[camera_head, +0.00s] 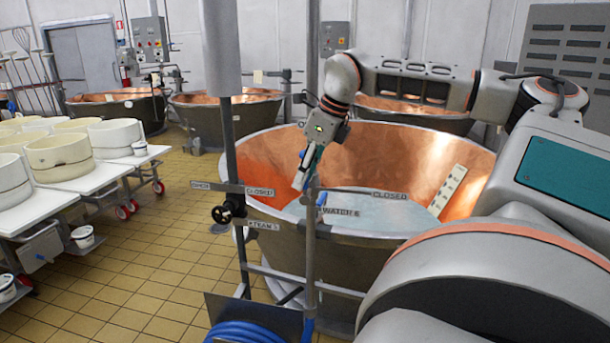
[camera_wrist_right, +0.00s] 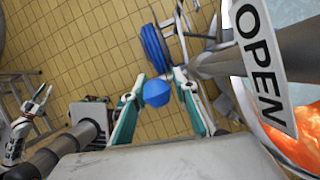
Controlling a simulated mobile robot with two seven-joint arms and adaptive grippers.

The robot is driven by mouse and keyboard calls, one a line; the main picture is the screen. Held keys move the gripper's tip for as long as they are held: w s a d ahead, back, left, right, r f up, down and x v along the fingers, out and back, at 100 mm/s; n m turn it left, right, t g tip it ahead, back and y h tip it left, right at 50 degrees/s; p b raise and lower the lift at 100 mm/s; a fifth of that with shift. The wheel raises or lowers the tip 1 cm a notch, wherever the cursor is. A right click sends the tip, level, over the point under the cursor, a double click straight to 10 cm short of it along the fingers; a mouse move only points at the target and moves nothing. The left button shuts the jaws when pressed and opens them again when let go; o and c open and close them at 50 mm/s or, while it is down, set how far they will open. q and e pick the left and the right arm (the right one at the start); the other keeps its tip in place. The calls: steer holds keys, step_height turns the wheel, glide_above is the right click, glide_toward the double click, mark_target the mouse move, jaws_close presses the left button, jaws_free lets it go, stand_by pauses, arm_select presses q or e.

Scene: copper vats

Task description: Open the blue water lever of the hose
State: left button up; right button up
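The blue water lever (camera_head: 321,199) sits on the vertical pipe in front of the large copper vat, beside the WATER label. My right gripper (camera_head: 301,181) points down close to this pipe. In the right wrist view the blue lever's rounded end (camera_wrist_right: 157,92) shows between the tips of my right gripper (camera_wrist_right: 158,90). The teal fingers stand apart on either side of it; contact cannot be told. A small white and black gripper, apparently my left gripper (camera_wrist_right: 38,105), shows at the left of the wrist view; its finger state is unclear.
The copper vat (camera_head: 390,150) holds whitish liquid. A black valve knob (camera_head: 224,213) is left of the pipe. A blue hose (camera_head: 255,332) hangs low in front. An OPEN sign (camera_wrist_right: 262,65) is close to my right gripper. White tables with cheese moulds stand left; tiled floor between is clear.

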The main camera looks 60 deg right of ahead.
steer(key=v, duration=1.2)
steer(key=shift+w, duration=0.1)
stand_by(0.8)
